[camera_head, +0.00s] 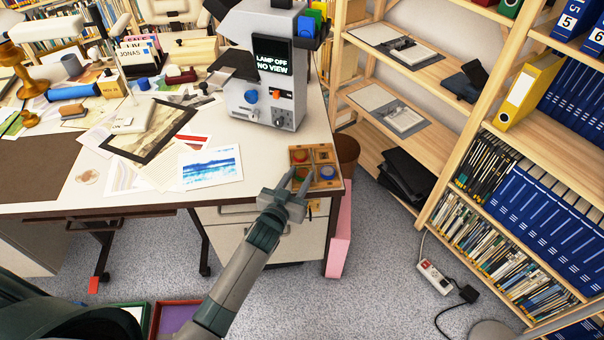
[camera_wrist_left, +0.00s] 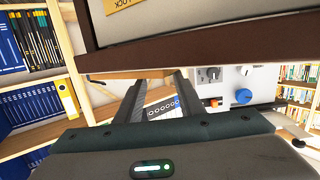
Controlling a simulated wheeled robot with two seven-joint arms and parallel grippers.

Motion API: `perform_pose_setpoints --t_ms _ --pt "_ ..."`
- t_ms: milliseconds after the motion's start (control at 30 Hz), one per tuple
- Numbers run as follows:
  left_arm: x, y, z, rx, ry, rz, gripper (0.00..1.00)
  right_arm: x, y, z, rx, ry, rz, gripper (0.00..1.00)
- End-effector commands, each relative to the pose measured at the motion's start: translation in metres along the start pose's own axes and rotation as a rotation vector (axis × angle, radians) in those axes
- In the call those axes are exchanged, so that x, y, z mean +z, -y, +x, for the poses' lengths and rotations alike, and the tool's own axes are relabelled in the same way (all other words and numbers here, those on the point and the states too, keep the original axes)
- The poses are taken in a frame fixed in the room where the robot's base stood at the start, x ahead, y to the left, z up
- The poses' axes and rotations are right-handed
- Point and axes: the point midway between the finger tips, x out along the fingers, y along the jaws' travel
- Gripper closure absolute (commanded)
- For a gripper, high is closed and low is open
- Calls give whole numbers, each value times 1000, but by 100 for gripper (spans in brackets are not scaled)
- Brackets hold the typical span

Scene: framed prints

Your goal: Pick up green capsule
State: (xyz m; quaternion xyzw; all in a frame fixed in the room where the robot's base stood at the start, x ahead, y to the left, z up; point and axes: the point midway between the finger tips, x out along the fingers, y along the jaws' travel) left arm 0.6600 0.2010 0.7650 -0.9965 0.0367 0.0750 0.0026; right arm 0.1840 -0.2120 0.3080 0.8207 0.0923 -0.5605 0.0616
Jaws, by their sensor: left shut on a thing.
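A square wooden tray (camera_head: 325,152) with compartments sits at the right front corner of the desk. A green capsule (camera_head: 302,174) is in its near left part, a red capsule (camera_head: 299,157) behind it and a blue one (camera_head: 327,172) to its right. My left gripper (camera_head: 298,176) reaches in from the front, its two fingers on either side of the green capsule, shut on it at tray level. In the left wrist view the fingers (camera_wrist_left: 160,82) stand apart, their tips partly behind the desk edge (camera_wrist_left: 200,48); the capsule is hidden there. My right gripper is not in view.
A grey machine (camera_head: 262,105) with a screen reading "LAMP OFF NO VIEW" stands behind the tray. Prints (camera_head: 210,167) and a dark-framed picture (camera_head: 150,132) lie to the left. Wooden shelves (camera_head: 440,185) stand at the right, with floor between.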

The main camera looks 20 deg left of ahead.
Motion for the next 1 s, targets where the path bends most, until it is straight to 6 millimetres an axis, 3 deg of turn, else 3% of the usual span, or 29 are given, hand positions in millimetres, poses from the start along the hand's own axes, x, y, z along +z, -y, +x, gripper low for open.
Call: perform_pose_setpoints --t_ms 267,567,667,1000 --pt "-5 0 0 0 -1 0 87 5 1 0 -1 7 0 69" --pt "-39 0 -5 0 -5 2 87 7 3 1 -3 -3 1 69" --pt "-49 -18 -9 2 -3 -6 87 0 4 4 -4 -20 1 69" --pt "-86 -81 -23 1 -3 -4 87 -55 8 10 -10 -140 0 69"
